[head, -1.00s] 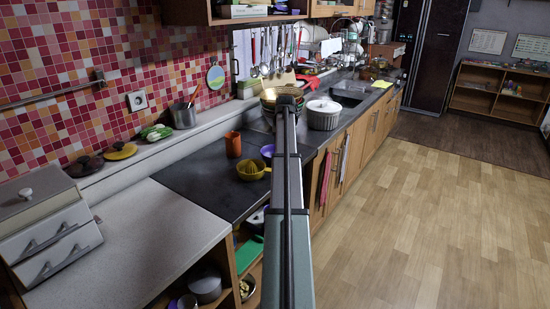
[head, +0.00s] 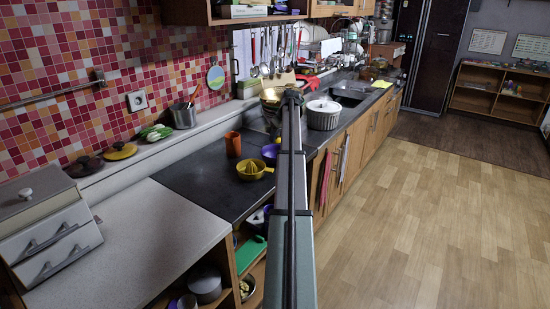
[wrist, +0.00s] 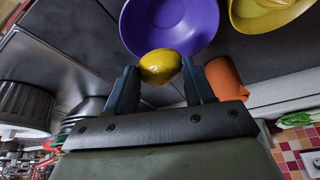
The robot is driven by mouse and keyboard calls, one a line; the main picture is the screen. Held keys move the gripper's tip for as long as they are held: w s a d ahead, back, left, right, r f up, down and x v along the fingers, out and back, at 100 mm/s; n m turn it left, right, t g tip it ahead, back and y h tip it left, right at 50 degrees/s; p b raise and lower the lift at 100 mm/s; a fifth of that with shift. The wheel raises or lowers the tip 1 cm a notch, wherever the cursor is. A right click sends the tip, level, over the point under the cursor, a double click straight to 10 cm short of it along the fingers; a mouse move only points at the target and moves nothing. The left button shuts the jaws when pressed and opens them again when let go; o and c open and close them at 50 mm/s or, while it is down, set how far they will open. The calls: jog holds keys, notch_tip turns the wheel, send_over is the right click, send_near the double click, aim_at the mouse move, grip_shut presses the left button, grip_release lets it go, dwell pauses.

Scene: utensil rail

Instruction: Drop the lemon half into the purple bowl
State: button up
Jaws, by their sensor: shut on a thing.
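In the wrist view, my gripper (wrist: 160,80) is shut on the yellow lemon half (wrist: 160,66), which sits between its fingertips. The purple bowl (wrist: 172,22) is just beyond the fingertips, cut off by the top edge of the picture. The lemon half overlaps the bowl's near rim in this view; its height above the bowl cannot be told. In the head view, the purple bowl (head: 268,151) stands on the dark counter, partly covered by my arm. My gripper and the lemon half cannot be made out there.
A yellow citrus juicer (head: 253,170) stands close to the bowl, and an orange cup (head: 232,143) is to its left. A white ribbed pot (head: 323,114) stands behind, right of my arm. The dark counter (head: 195,180) left of the juicer is clear.

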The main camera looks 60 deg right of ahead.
jog(key=shift+f, duration=2.35)
jog(key=o, duration=1.1)
jog(key=shift+r, duration=0.1)
jog(key=v, duration=1.3)
jog(key=shift+s+r, duration=0.1)
jog(key=shift+r, duration=0.2)
